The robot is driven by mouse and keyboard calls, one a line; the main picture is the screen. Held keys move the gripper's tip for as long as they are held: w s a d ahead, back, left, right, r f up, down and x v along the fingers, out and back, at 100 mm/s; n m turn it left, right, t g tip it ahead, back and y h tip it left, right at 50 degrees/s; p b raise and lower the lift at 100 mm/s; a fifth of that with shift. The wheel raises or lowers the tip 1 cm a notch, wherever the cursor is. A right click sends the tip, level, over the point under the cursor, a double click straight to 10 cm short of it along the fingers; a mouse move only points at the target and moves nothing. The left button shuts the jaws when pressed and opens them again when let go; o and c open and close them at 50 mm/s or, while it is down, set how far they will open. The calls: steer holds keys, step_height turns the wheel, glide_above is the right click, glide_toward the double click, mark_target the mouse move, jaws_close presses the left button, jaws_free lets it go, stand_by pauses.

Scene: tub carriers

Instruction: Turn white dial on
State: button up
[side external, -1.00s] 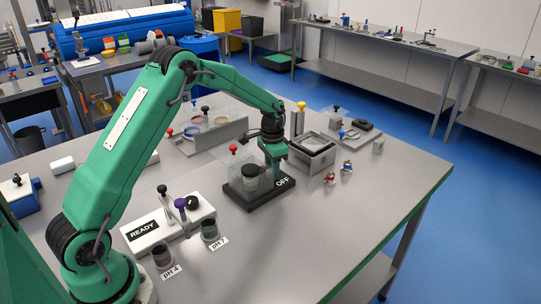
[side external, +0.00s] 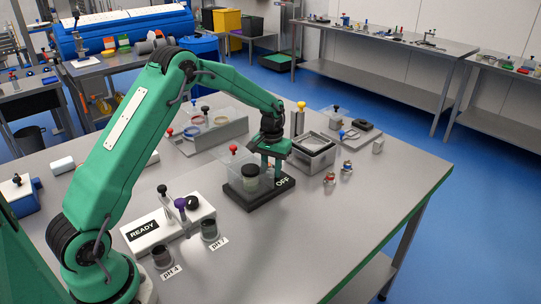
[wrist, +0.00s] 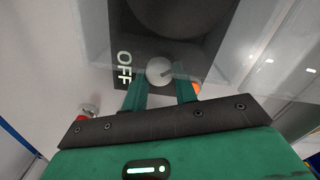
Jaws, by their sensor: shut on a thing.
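The white dial (wrist: 158,70) sits on a dark base beside white letters reading OFF in the wrist view. A short dark mark on the dial points to the right, away from the letters. My gripper (wrist: 161,88) is shut on the dial, with a green finger on each side of it. In the side view my gripper (side external: 271,170) reaches down to the black base (side external: 249,201), at the end near the OFF label, and the dial is hidden there. A clear box (side external: 238,165) with a dark-lidded jar inside stands on the same base.
A grey open-topped box (side external: 314,157) stands just right of my gripper. A white READY unit (side external: 165,228) with knobs stands at the front left, beside two dark cups. The table's right front area is clear.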

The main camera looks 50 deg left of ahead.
steer(key=n, duration=0.6)
steer(key=shift+a+r, duration=0.1)
steer(key=shift+a, duration=0.05)
stand_by(0.4)
steer(key=o, duration=0.9)
steer(key=shift+o, duration=0.4)
steer(key=shift+s, duration=0.1)
steer(key=shift+s+f, duration=0.15)
steer(key=shift+f, duration=0.05)
